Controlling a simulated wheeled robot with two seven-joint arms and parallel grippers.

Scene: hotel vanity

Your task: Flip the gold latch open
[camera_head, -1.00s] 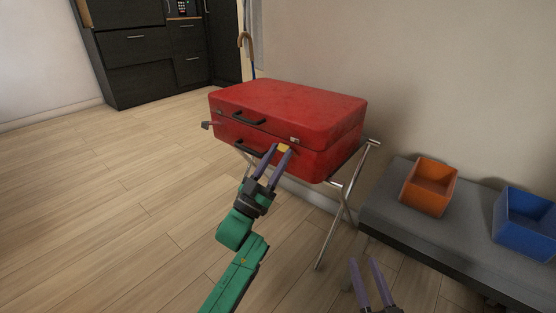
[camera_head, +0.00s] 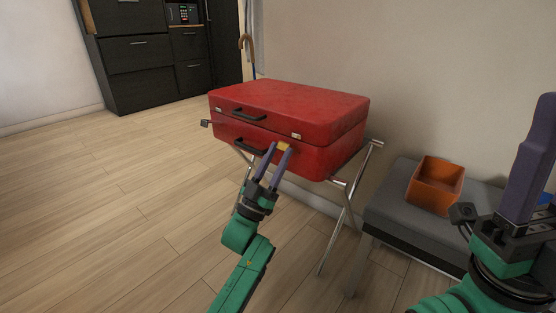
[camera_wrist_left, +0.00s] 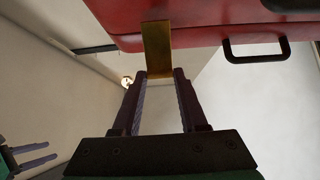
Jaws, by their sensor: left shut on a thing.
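The red suitcase (camera_head: 330,110) lies flat on a folding metal stand, its lid down. The gold latch (camera_head: 284,146) is on its front, right of the lower black handle (camera_head: 250,147). My left gripper (camera_head: 278,149) is shut on the gold latch from the front. In the left wrist view, the gold latch (camera_wrist_left: 156,50) stands at the tips of the left fingers, against the red suitcase (camera_wrist_left: 205,38). My right gripper (camera_wrist_left: 36,154) shows small at lower left in that view, its two fingers apart and empty. In the head view it is raised at the right edge.
The folding stand (camera_head: 348,197) has thin crossed legs. A grey bench (camera_head: 385,205) at right carries an orange bin (camera_head: 435,187) and a blue bin mostly hidden by my right arm. A wall rises behind the suitcase. The wooden floor at left is clear.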

